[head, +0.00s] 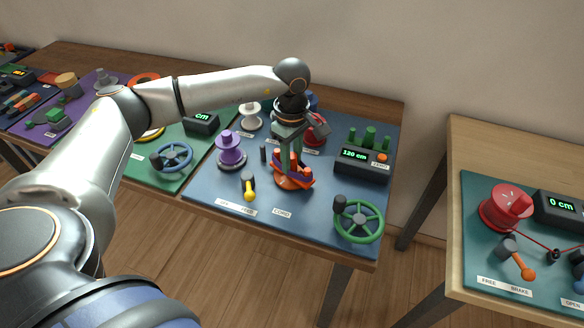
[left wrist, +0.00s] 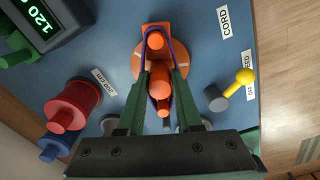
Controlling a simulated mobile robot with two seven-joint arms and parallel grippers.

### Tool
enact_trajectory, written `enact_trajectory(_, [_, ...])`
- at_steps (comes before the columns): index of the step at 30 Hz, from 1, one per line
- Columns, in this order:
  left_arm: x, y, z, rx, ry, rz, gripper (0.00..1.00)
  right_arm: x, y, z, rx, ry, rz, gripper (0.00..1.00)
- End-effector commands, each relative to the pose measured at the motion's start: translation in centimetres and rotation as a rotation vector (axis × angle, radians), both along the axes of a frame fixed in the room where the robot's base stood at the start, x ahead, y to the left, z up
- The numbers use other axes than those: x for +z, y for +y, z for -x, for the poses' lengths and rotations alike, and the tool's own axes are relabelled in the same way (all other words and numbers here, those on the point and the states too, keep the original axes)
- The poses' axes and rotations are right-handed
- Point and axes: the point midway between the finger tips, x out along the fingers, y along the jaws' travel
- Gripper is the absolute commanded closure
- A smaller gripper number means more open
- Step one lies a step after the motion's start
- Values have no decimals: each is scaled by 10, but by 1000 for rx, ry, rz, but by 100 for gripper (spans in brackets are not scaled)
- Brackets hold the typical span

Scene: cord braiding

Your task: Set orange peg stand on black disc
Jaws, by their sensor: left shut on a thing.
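The orange peg stand (head: 292,180) is at the middle of the blue board, with upright orange pegs and a purple cord around them. In the left wrist view the peg stand (left wrist: 155,40) shows from above, over a round orange plate (left wrist: 138,66). My left gripper (head: 291,157) reaches down from above, and its green fingers (left wrist: 163,80) are shut on the stand's middle post. I cannot make out a black disc; the stand and fingers hide what lies beneath. I cannot tell whether the stand touches the board. My right gripper is not in view.
Around the stand are a purple spool (head: 230,150), a yellow-tipped lever (head: 249,190), a green handwheel (head: 358,218), a display box reading 120 cm (head: 362,163) and a red spool (left wrist: 72,105). A second table (head: 480,150) stands to the right, across a gap.

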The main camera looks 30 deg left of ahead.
Motion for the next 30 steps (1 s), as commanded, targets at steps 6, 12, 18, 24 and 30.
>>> enact_trajectory(6, [9,0,0,0,-1,0,100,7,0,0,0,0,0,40])
enact_trajectory(12, [26,0,0,0,-2,1,100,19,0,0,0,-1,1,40])
enact_trajectory(18, [42,0,0,0,-1,0,100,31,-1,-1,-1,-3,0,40])
enact_trajectory(24, [58,0,0,0,-2,0,100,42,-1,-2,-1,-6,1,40])
enact_trajectory(30, [71,0,0,0,-1,1,100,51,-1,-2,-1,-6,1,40])
